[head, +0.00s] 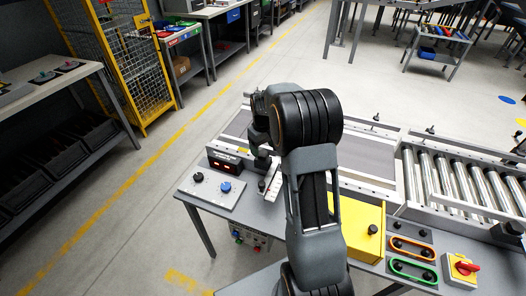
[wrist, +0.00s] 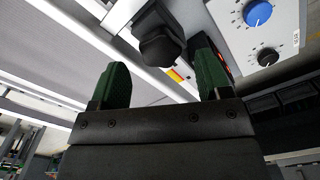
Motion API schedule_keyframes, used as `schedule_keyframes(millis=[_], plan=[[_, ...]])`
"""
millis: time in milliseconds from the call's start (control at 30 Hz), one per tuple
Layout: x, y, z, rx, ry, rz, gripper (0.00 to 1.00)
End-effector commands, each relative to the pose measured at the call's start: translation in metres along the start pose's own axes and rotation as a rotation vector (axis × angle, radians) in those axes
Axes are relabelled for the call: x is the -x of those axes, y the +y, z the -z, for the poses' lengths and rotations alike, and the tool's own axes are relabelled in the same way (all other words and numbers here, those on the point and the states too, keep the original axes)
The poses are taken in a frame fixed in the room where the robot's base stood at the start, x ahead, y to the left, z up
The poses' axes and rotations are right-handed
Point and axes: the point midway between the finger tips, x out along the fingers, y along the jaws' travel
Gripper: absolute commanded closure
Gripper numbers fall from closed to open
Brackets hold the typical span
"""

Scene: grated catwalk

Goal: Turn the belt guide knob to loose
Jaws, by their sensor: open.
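A large black lobed knob (wrist: 160,42) shows in the wrist view by the metal conveyor rail. It lies ahead of my gripper (wrist: 162,76), in the gap between the fingertips, and I see no contact. My gripper is open and empty, its two green-padded fingers apart. In the head view my arm reaches over the conveyor (head: 365,158) and hides much of the gripper and its surroundings. I cannot read a label that marks this as the belt guide knob, nor its loose or tight setting.
A grey panel (head: 208,203) with a blue knob (head: 225,187) and a black knob (head: 198,177) stands left of the arm. A red-lit display box (head: 223,164) is behind it. A yellow box (head: 357,228), roller conveyor (head: 462,185) and red switch (head: 465,267) are at right.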

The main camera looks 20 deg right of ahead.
Motion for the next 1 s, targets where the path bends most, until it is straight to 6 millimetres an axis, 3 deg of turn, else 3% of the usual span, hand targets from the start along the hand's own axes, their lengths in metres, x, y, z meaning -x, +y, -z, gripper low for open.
schedule_keyframes(millis=[200, 500, 700, 1000], plan=[[0.048, 0.0, 0.001, 0.0, 0.005, -0.002, 0.29], [0.096, 0.0, 0.0, 0.0, 0.003, -0.001, 0.29], [0.109, 0.0, 0.0, 0.0, 0.001, -0.001, 0.29], [0.111, 0.0, 0.0, 0.0, 0.0, 0.0, 0.29]])
